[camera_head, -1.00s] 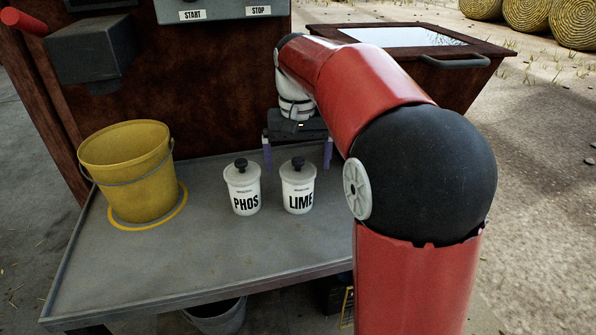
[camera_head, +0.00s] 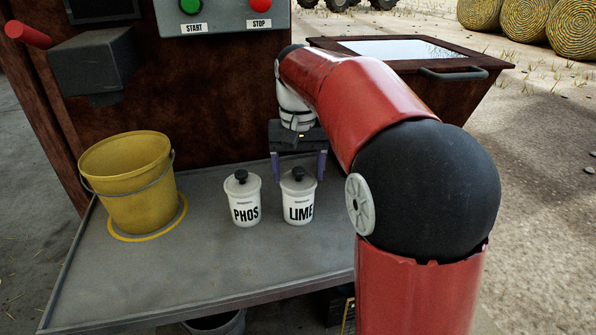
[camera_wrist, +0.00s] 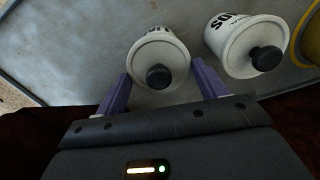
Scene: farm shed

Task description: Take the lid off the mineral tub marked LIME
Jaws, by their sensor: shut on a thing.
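The LIME tub (camera_head: 299,208) is a white pot standing upright on the grey bench. Its pale lid (camera_head: 289,186) with a black knob (camera_head: 298,173) sits on top. My gripper (camera_head: 298,178) reaches over from behind, its two purple fingers on either side of the lid, shut on it. In the wrist view, the lid (camera_wrist: 172,62) and knob (camera_wrist: 159,77) lie between the fingertips (camera_wrist: 160,72); the exact contact is hard to see. The similar PHOS tub (camera_head: 241,209) stands just left with its lid on; it also shows in the wrist view (camera_wrist: 235,45).
A yellow bucket (camera_head: 128,170) stands on the bench (camera_head: 190,265) at left. A brown wall with a START and STOP box (camera_head: 222,14) rises behind. Bare bench lies in front of the tubs. A brown bin (camera_head: 440,90) stands behind at right.

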